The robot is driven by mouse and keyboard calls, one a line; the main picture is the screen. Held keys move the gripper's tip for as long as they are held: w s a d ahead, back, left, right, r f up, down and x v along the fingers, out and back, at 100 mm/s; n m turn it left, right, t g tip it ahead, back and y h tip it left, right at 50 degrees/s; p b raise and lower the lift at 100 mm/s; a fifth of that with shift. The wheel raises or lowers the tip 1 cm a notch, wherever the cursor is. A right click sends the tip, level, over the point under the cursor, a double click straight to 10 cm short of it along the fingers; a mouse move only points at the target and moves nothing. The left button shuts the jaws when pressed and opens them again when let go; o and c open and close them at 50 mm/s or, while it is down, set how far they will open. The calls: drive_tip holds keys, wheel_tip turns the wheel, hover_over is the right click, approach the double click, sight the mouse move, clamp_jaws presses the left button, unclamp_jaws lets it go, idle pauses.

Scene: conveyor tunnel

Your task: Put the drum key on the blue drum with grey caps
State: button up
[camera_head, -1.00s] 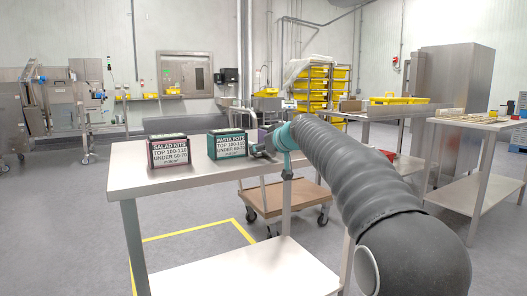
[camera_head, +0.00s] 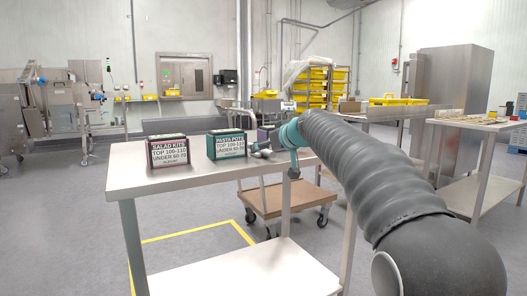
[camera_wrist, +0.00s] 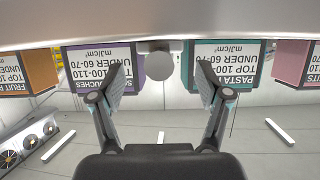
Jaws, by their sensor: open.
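My gripper (camera_head: 260,152) is over the steel table, just right of the teal PASTA POTS box (camera_head: 226,145). In the wrist view my gripper (camera_wrist: 160,95) has its two fingers spread wide with nothing between them. A small pale grey round piece with a stem (camera_wrist: 158,65) shows beyond the fingertips, between the purple box (camera_wrist: 105,68) and the teal box; I cannot tell whether it is the drum key. The picture there is upside down. I can make out no blue drum with grey caps in either view.
The steel table (camera_head: 135,184) also bears the dark pink SALAD KITS box (camera_head: 167,151). An orange box (camera_wrist: 28,72) shows in the wrist view. A wooden-decked trolley (camera_head: 275,198) stands behind the table. Another table (camera_head: 470,122) is at right. The table's front left is clear.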

drive_tip(key=v, duration=0.8)
drive_tip(key=shift+s+d+b, duration=0.15)
drive_tip(key=shift+s+b, duration=0.1)
drive_tip(key=shift+b, duration=0.1)
drive_tip(key=shift+r, duration=0.1)
